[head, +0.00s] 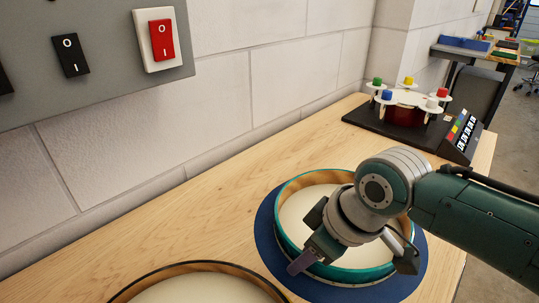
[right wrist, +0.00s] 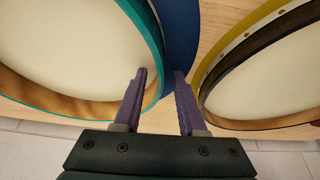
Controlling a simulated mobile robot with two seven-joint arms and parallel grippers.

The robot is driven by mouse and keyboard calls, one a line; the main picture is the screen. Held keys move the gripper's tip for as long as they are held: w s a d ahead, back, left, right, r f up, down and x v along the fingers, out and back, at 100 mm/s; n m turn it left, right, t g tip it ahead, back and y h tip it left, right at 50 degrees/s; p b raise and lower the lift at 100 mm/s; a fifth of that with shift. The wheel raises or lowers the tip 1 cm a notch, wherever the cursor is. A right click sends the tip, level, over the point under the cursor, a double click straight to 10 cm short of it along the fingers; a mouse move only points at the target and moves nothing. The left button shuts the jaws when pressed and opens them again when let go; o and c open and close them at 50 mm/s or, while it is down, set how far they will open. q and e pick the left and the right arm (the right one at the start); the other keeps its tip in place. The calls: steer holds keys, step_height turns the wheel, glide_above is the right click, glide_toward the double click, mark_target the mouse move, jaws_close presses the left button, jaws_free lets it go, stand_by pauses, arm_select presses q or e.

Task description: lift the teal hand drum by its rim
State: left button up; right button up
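The teal hand drum (head: 350,274) lies flat, pale skin showing, on a round blue mat (head: 408,276) on the bench. My right gripper (head: 303,261) reaches down over its near-left rim, and its arm hides part of the drum. In the right wrist view the purple fingers (right wrist: 160,75) are apart. The teal rim (right wrist: 159,50) runs between them, one finger on the drum's inner side and the other outside over the mat. I cannot tell whether either finger touches it. My left gripper is not in view.
A second drum (head: 200,290) with a dark rim stands at the front left, close to the outer finger in the right wrist view (right wrist: 262,80). A black device with coloured knobs (head: 405,113) stands at the back. A wall switch panel (head: 100,50) is at upper left.

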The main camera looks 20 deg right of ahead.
jaws_close()
stand_by(1.2)
